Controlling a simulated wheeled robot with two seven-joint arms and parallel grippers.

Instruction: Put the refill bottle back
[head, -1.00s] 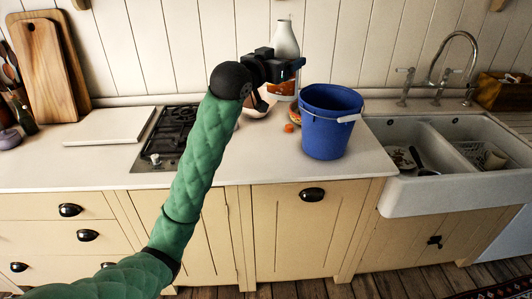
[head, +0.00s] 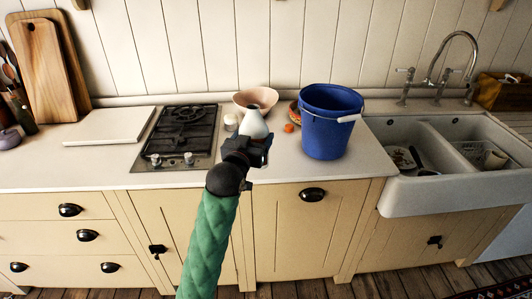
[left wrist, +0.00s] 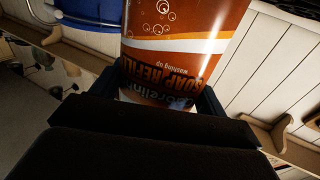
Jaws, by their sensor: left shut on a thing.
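The refill bottle shows its white tapered top (head: 254,122) in the head view, just beyond my left gripper (head: 252,150). In the left wrist view its orange-brown body (left wrist: 180,50) fills the middle, with a white band, bubbles and soap refill lettering. My left gripper (left wrist: 165,100) is shut around the bottle's body. In the head view the gripper hides the bottle's lower part, near the counter's front edge. I cannot tell whether the bottle's base touches the counter. My right gripper is not in view.
A blue bucket (head: 331,125) stands right of the bottle. Behind are a pinkish bowl (head: 257,98), a small white jar (head: 231,122) and a small orange item (head: 289,128). The gas hob (head: 180,135) is left, the double sink (head: 440,170) right.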

